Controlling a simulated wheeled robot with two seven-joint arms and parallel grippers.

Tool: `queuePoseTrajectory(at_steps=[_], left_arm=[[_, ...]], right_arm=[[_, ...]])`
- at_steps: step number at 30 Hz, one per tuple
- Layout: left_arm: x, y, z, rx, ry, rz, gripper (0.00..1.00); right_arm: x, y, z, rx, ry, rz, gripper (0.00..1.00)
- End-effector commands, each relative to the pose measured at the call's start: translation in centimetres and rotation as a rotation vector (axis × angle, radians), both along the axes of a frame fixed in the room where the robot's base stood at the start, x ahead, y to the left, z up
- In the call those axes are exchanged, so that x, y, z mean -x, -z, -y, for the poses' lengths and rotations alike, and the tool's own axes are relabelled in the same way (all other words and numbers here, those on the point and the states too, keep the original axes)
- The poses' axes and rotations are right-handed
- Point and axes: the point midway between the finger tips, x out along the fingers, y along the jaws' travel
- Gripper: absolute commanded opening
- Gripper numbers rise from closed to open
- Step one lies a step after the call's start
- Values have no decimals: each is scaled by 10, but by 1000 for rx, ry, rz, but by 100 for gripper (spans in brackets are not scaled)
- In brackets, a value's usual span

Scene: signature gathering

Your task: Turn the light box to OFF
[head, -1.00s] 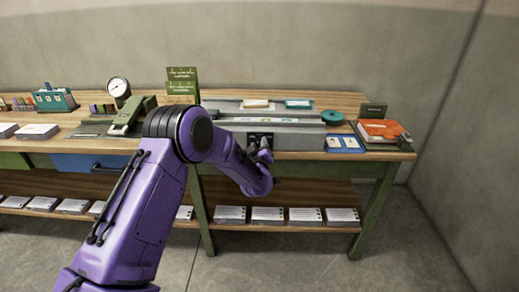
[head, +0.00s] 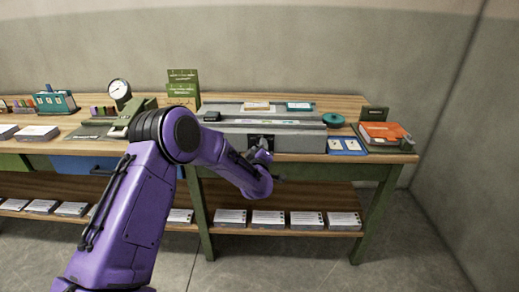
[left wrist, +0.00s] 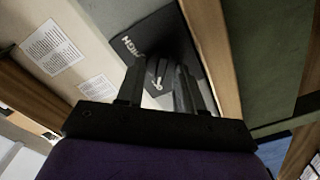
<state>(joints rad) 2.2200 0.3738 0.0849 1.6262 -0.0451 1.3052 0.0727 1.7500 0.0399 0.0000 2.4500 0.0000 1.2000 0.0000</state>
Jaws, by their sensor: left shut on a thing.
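The light box (head: 300,144) is a long grey unit at the right half of the table in the head view. A dark control panel (head: 254,140) is on its front. My left gripper (head: 262,153) is at that panel. In the left wrist view the dark panel (left wrist: 132,46) carries the word HIGH and a white mark between the fingers. My left gripper (left wrist: 160,82) is shut on the dark knob (left wrist: 160,48) of the panel. The fingers hide much of the knob, and I cannot read its setting. My right gripper is not in view.
A teal round object (head: 333,119), a blue card tray (head: 345,147) and an orange item (head: 383,132) are right of the box. A gauge (head: 119,92) and a green sign (head: 183,84) stand left. Paper stacks (head: 268,218) fill the lower shelf.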

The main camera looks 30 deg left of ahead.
Motion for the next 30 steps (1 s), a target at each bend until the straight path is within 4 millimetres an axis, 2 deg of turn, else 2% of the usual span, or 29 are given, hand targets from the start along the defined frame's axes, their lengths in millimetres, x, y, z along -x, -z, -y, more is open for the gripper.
queuePoseTrajectory(at_steps=[4,5,6,17,27,30], left_arm=[[0,1,1,1,1,-3,6],[0,1,0,1,0,-3,46],[0,1,0,1,0,-3,59],[5,0,4,-1,2,-1,60],[69,1,43,-2,3,-3,60],[82,1,51,-1,2,-3,60]], right_arm=[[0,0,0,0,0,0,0],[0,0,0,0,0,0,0],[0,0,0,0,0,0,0],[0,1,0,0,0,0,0],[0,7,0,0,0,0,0],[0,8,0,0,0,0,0]])
